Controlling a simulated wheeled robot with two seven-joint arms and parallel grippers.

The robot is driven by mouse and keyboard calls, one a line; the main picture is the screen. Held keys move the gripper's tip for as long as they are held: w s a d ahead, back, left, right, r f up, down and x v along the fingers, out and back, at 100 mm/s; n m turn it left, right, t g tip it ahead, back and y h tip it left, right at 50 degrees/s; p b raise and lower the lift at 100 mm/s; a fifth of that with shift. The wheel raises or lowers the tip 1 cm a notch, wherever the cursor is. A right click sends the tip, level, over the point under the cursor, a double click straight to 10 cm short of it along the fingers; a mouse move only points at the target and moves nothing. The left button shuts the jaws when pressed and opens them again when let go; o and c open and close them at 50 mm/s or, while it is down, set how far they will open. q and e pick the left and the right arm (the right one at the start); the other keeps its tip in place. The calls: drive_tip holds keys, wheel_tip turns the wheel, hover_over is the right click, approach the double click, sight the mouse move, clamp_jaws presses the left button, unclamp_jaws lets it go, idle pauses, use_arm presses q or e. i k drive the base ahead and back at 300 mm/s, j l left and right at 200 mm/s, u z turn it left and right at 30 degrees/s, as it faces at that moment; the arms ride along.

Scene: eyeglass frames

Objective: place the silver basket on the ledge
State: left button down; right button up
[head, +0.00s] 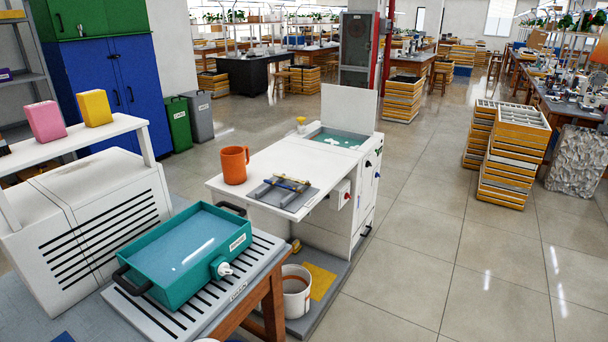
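I cannot make out a clear silver basket. A flat grey piece (283,193) with several thin bars or tools on it lies at the front edge of a white worktop (250,160); I cannot tell if it is a basket. At the worktop's far end is an open bath (338,139) of blue-green liquid with small pale bits in it and a raised white lid (349,107). No ledge is marked; a raised white shelf (75,140) runs along the left. Neither of my grippers is in view.
A teal tray (190,257) of liquid, with black handles and a white tap, sits on a slotted board (125,306) in front. An orange mug (234,165) stands on the worktop. Pink (43,121) and yellow (94,108) blocks stand on the shelf.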

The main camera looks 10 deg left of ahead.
sight(327, 170)
drive_tip(key=i+l+u, duration=0.1)
drive_tip(key=i+l, duration=0.3)
drive_tip(key=i, duration=0.15)
drive_tip(key=i+l+u, duration=0.1)
drive_tip(key=i+l, duration=0.4)
drive_tip(key=i+l+u, duration=0.1)
drive_tip(key=i+l, duration=0.4)
drive_tip(key=i+l+u, duration=0.1)
drive_tip(key=i+l, duration=0.4)
drive_tip(key=i+l+u, duration=0.1)
drive_tip(key=i+l, duration=0.35)
drive_tip(key=l, duration=0.15)
drive_tip(key=i+l+u, duration=0.1)
drive_tip(key=i+l, duration=0.35)
drive_tip(key=l, duration=0.15)
